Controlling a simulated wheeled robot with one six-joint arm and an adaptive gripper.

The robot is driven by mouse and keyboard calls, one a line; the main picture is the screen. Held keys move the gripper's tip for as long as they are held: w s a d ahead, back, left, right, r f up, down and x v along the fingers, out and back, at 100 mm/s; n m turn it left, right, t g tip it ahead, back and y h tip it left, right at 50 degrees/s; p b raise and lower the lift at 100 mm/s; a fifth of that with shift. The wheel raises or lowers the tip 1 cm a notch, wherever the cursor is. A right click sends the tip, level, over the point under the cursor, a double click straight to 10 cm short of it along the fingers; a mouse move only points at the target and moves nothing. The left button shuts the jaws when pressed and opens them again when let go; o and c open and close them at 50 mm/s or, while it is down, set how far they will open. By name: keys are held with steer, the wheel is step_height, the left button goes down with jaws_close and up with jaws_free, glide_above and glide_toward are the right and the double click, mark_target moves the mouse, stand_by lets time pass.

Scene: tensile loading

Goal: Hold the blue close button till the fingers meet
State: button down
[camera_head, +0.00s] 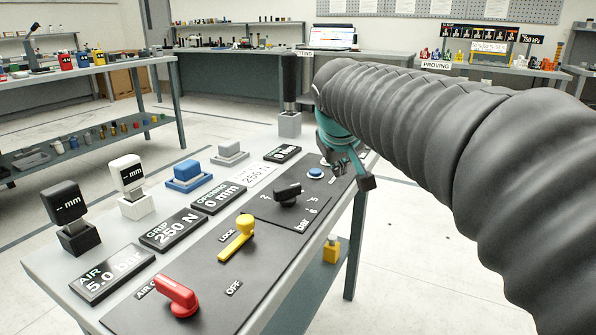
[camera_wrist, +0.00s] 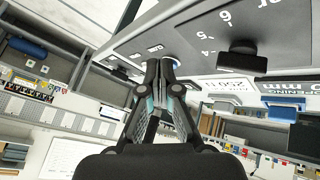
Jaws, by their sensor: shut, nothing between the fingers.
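The blue round button (camera_head: 315,173) sits on the dark panel beyond the black dial, in a pale ring. In the wrist view a blue round button (camera_wrist: 171,60) shows right behind my fingertips, partly hidden by them. My gripper (camera_wrist: 161,66) is shut and empty, with its fingertips together at that button. I cannot tell whether they press it. In the head view my gripper (camera_head: 352,168) reaches down over the far right end of the panel. The opening display (camera_head: 218,199) reads 0 mm and the grip display (camera_head: 173,229) reads 250 N.
The black dial (camera_head: 287,194), yellow lock lever (camera_head: 238,238) and red air lever (camera_head: 176,295) stand up from the panel. A grey post (camera_head: 290,122) stands at the bench's far end. Blue and grey blocks (camera_head: 187,177) line the left side. Open floor lies right of the bench.

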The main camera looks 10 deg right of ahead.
step_height(320, 180, up, 4)
steer(key=n+t+h, duration=0.1)
steer(key=n+h, duration=0.1)
glide_above(314, 171)
steer(key=shift+s, duration=0.1)
steer(key=shift+f, duration=0.1)
step_height(314, 171, down, 9)
steer(key=b, duration=0.8)
stand_by(1.1)
steer(key=shift+f, duration=0.25)
steer(key=shift+f+b, duration=0.55)
steer(key=shift+b, duration=0.1)
stand_by(3.5)
